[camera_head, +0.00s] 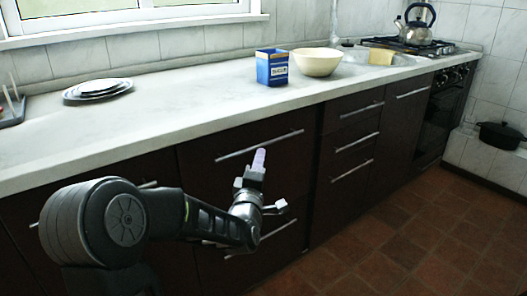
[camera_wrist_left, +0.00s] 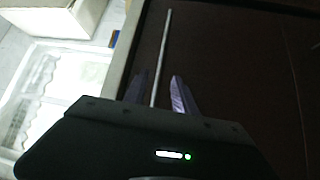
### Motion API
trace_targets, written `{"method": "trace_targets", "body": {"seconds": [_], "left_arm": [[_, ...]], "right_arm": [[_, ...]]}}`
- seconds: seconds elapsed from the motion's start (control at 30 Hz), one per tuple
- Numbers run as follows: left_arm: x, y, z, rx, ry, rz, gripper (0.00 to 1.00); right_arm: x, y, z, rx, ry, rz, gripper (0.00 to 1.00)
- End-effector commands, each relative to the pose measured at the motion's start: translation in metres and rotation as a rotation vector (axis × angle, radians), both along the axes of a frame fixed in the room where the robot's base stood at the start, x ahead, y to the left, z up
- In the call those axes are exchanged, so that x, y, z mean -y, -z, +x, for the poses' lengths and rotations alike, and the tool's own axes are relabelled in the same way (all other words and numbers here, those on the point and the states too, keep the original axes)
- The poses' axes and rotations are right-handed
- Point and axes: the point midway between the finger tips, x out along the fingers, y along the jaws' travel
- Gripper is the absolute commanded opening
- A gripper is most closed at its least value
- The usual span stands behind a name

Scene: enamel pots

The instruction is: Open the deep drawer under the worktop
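The dark brown deep drawer (camera_head: 235,172) sits under the worktop, and its front looks flush and shut. A long silver bar handle (camera_head: 232,153) runs across its upper part. My left gripper (camera_head: 259,156) is in front of the drawer, with its pale purple fingertips just at the handle bar. In the left wrist view the handle (camera_wrist_left: 165,45) runs between the two parted fingers of my left gripper (camera_wrist_left: 159,78). A gap shows on each side of the bar, but I cannot tell how deep the bar sits. My right gripper is not in view.
The pale worktop (camera_head: 165,105) overhangs the drawers. On it stand a blue box (camera_head: 272,68), a cream bowl (camera_head: 317,62) and stacked plates (camera_head: 97,88). Another drawer handle (camera_head: 278,231) is below. Narrow drawers (camera_head: 350,150) adjoin at right. The tiled floor (camera_head: 400,235) is clear.

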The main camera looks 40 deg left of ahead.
Motion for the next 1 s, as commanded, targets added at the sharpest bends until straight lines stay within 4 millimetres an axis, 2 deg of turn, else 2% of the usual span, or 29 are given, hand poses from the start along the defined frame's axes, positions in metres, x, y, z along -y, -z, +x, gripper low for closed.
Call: {"method": "trace_targets", "body": {"seconds": [0.3,0.4,0.73,1.0], "left_arm": [[-0.022,-0.005,0.043,0.0,0.0,-0.001,0.33],[-0.027,-0.006,0.051,0.0,0.0,-0.002,0.33],[-0.029,-0.008,0.056,-0.001,0.0,0.0,0.33],[-0.029,-0.008,0.056,-0.001,0.0,0.0,0.12]], "right_arm": [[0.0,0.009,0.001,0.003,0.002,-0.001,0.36],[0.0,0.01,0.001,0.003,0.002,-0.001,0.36],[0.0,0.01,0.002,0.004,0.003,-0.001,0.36],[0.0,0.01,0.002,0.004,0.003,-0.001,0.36]]}}
